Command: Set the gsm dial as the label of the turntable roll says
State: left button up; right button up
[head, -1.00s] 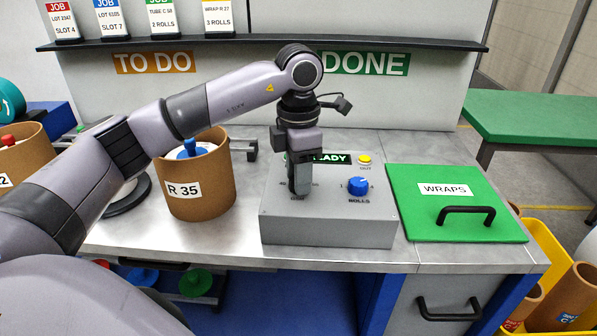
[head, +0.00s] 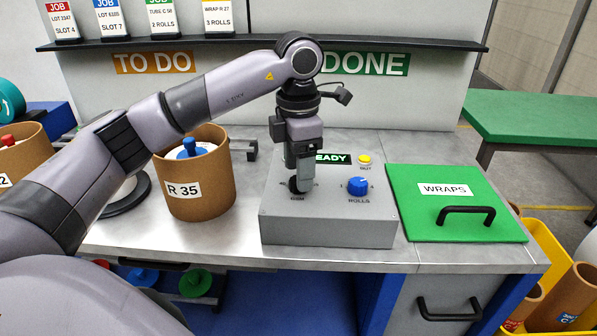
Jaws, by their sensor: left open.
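The grey control box (head: 325,229) stands on the bench. Its gsm dial (head: 296,186) is a dark knob on the left of the top face, mostly hidden by my left gripper (head: 301,186). The gripper points straight down at the dial, open; whether its fingers touch the knob I cannot tell. The dial's setting and most scale marks are covered. A brown roll labelled "R 35" (head: 183,190) with a blue knob on top stands left of the box. The turntable and its roll's label cannot be made out for certain. My right gripper is not in view.
The box also carries a blue ROLLS dial (head: 358,186), a yellow OUT button (head: 365,160) and a partly hidden READY display (head: 333,158). A green WRAPS lid (head: 452,210) with a black handle lies to the right. Job cards (head: 164,18) stand on the shelf above.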

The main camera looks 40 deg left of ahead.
pick_arm(q)
notch_tip(320, 180, up, 6)
jog(key=shift+f, duration=0.25)
dwell(0.5)
